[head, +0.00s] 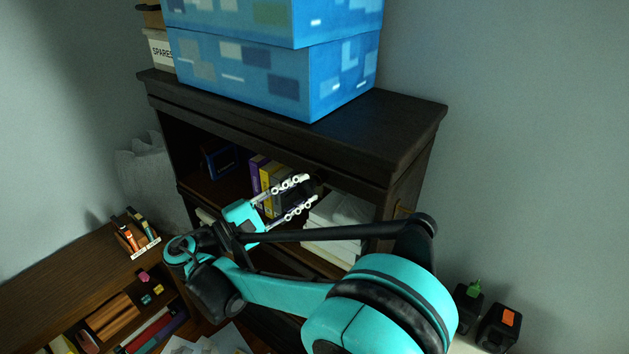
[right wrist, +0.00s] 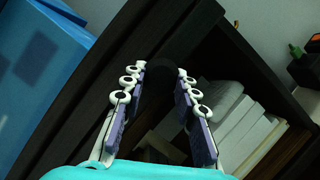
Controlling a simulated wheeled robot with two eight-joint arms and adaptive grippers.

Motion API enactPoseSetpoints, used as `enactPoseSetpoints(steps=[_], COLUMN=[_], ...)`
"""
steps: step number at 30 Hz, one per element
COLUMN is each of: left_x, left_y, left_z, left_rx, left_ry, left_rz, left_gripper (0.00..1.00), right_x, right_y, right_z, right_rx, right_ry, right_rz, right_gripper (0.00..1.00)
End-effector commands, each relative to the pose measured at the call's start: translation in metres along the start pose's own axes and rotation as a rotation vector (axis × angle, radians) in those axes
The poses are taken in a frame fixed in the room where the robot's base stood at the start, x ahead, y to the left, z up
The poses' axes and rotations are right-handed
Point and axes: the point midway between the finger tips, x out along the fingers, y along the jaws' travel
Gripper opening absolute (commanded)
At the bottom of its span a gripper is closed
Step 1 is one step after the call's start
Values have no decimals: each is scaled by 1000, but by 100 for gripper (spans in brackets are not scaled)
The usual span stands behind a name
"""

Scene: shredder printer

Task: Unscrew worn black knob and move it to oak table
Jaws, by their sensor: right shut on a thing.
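The worn black knob (right wrist: 164,72) shows as a dark round shape between my right fingertips in the right wrist view, hard to make out against the dark wood. In the head view it is a dark shape (head: 318,187) at the fingertips, just below the top of the dark cabinet (head: 372,150). My right gripper (head: 307,194) is shut on it, one finger on each side. It also shows in the right wrist view (right wrist: 162,80). Whether the knob still touches the cabinet front I cannot tell. No surface is clearly recognisable as the oak table. My left gripper is not in view.
Blue patterned boxes (head: 250,75) stand on the cabinet. Books (head: 262,180) and white paper stacks (head: 340,215) fill its open shelf close to my gripper. A low brown wooden shelf unit (head: 60,285) with a small book holder stands at lower left.

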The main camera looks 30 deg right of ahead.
Motion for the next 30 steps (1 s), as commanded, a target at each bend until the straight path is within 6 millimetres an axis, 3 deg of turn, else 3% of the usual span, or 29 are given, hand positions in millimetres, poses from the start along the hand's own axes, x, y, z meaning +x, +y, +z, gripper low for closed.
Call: enactPoseSetpoints(steps=[20,30], left_x=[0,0], left_y=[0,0], left_z=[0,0], left_rx=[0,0], left_ry=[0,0], left_rz=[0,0], left_gripper=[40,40], right_x=[-12,-32], right_y=[0,0], right_z=[5,13], right_rx=[0,0], right_ry=[0,2], right_rz=[0,1], right_gripper=[0,0])
